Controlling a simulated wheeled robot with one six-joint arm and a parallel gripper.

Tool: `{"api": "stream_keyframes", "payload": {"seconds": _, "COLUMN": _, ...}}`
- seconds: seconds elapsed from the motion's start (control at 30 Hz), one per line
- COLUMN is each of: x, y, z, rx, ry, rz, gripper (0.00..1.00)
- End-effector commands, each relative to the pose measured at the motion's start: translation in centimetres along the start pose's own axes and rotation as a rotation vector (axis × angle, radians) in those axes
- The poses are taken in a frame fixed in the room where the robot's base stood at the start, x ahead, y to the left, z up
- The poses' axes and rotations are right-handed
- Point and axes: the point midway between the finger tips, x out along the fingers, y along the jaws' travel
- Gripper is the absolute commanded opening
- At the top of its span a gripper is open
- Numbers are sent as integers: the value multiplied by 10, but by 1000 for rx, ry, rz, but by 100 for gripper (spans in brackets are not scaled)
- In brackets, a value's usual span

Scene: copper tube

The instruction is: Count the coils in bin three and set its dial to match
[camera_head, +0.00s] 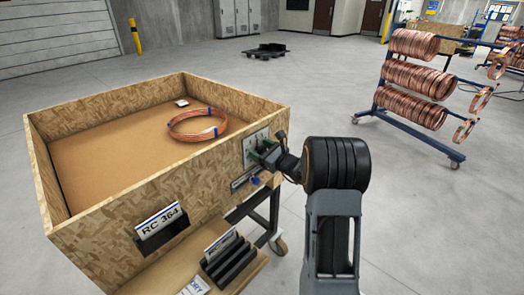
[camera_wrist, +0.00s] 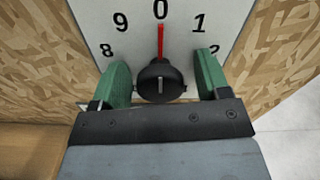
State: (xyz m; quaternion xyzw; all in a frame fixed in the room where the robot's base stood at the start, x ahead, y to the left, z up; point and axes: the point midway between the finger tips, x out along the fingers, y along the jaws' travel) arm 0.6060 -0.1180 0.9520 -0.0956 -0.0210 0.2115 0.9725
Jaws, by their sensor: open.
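An open-topped wooden bin (camera_head: 110,217) stands at left in the head view. On its floor lies a copper coil ring (camera_head: 197,137) with blue ties; I cannot tell whether it is more than one coil. A white dial plate (camera_head: 249,150) is on the bin's front wall near the right corner. In the wrist view, the dial's red pointer (camera_wrist: 160,42) stands at 0, with 8, 9, 1 and 2 around it. My gripper (camera_wrist: 163,65) is open, its green fingers either side of the black knob (camera_wrist: 157,82), with visible gaps. No bin number shows clearly.
A label reading RC 364 (camera_head: 161,221) is on the bin's front, above a lower ledge with a dark slotted holder (camera_head: 231,263). A blue rack (camera_head: 420,130) of copper coils stands at right. Open concrete floor lies between.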

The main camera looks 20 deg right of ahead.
Motion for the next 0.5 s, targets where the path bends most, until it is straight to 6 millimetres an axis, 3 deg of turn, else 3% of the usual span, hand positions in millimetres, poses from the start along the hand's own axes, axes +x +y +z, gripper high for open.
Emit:
{"api": "stream_keyframes", "payload": {"seconds": 0.13, "x": 0, "y": 0, "z": 0, "rx": 0, "ry": 0, "rz": 0, "gripper": 69}}
{"api": "stream_keyframes", "payload": {"seconds": 0.5, "x": 0, "y": 0, "z": 0, "rx": 0, "ry": 0, "rz": 0, "gripper": 34}}
